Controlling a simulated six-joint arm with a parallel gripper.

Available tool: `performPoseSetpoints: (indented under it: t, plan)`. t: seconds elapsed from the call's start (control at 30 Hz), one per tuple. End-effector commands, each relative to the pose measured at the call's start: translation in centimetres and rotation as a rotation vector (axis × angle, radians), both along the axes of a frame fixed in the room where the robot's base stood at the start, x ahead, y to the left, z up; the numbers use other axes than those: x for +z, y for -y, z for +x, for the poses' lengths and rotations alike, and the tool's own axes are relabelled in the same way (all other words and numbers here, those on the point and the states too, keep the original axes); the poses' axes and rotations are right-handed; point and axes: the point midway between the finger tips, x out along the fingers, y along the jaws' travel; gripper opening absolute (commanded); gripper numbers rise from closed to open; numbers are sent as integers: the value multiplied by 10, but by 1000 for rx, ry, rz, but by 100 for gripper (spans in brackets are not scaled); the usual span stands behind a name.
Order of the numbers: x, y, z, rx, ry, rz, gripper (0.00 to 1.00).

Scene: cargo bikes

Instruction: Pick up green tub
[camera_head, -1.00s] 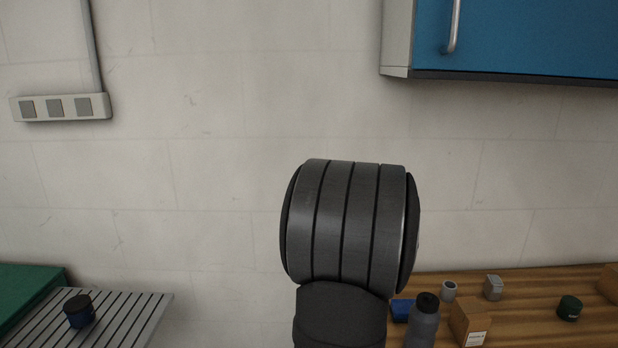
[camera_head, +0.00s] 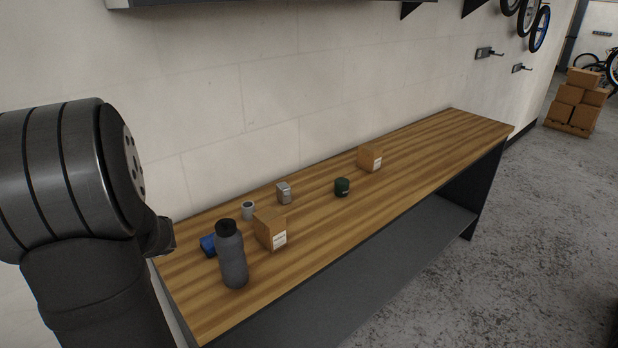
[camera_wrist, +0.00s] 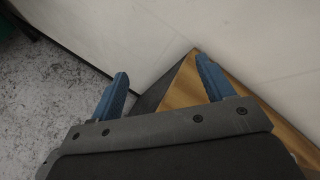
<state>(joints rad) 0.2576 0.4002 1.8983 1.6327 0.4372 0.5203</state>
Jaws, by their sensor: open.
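The green tub (camera_head: 342,187) is a small dark green round container with a darker lid. It stands upright on the wooden workbench (camera_head: 420,155), around the middle of its length, in the head view. My gripper (camera_wrist: 162,80) shows in the wrist view with its two blue fingers wide apart and nothing between them. It points toward a corner of a wooden surface and the wall. The tub is not in the wrist view, and my gripper is well apart from it. In the head view my arm fills the left side and my gripper's fingers are not seen.
A grey bottle (camera_head: 232,262), a cardboard box (camera_head: 268,232), a blue item (camera_head: 208,245), a grey cup (camera_head: 248,211) and a grey container (camera_head: 284,193) stand left of the tub. Another cardboard box (camera_head: 370,158) stands behind it to the right. The bench's right end is clear.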

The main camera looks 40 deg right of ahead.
Motion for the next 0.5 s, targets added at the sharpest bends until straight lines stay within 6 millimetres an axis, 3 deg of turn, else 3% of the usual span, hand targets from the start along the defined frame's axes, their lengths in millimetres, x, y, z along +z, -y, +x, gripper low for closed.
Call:
performPoseSetpoints:
  t: [0.17, 0.27, 0.5]
  plan:
    - [13, 29, 31, 96, 31, -89, 74]
    - [21, 60, 53, 185, 38, -182, 74]
    - [28, 161, 82, 372, -40, -439, 74]
